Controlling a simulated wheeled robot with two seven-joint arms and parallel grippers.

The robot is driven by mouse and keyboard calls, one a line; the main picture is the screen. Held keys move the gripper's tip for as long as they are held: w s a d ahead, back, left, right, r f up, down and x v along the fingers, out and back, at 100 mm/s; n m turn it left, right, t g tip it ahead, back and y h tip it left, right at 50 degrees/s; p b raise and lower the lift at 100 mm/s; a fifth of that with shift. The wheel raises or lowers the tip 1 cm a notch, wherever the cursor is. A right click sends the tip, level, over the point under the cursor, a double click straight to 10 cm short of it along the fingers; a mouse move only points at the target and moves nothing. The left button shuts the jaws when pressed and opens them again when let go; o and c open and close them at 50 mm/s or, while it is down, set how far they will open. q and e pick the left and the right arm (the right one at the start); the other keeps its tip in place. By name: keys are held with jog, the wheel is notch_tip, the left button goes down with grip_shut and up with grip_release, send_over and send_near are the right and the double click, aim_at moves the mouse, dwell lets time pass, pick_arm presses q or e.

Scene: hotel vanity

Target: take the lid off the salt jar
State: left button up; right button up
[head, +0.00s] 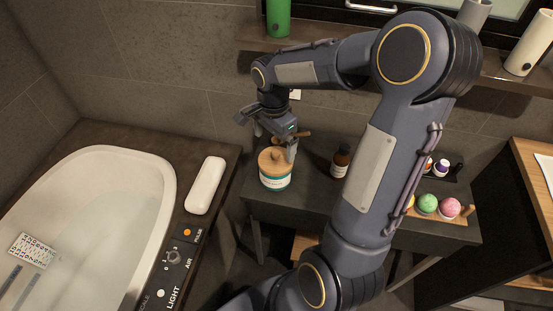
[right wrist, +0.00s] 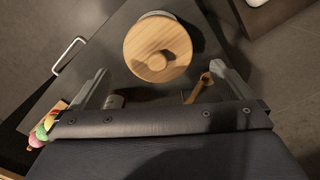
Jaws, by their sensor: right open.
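The salt jar (head: 275,182) stands on the dark side table, with a white and teal label. Its round wooden lid (head: 277,160) sits on top, with a raised knob. In the right wrist view the lid (right wrist: 143,58) is seen from above, ahead of and between my fingertips. My right gripper (head: 274,143) is open and empty, just behind and above the jar. One finger overlaps the lid's right edge in the head view; I cannot tell if it touches. The right gripper also shows in the wrist view (right wrist: 159,68). My left gripper is not in view.
A brown bottle (head: 341,161) stands right of the jar. A tray (head: 441,216) with several coloured balls lies farther right, partly behind my arm. A wooden-handled item (right wrist: 197,90) lies near one finger. The bathtub (head: 95,215) is left, with a white cushion (head: 205,186) on its ledge.

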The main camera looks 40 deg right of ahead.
aim_at(277, 151)
jog(key=f, duration=0.4)
jog(key=d+f, duration=0.1)
jog(key=shift+s+f, duration=0.1)
jog(key=shift+f, duration=0.3)
jog(key=c, duration=0.7)
jog(key=shift+c, duration=0.2)
jog(key=shift+r, duration=0.15)
jog(key=shift+r, duration=0.6)
jog(key=s+a+r, duration=1)
jog(key=r, duration=0.1)
jog(key=shift+r, duration=0.25)
jog(key=w+a+f+n, duration=0.2)
jog(key=w+f+n, duration=0.5)
jog(key=f+n, duration=0.1)
jog(key=w+a+f+n, duration=0.2)
jog(key=w+f+n, duration=0.5)
jog(key=f+n, duration=0.2)
jog(key=shift+w+f, duration=0.3)
jog(key=shift+f, duration=0.15)
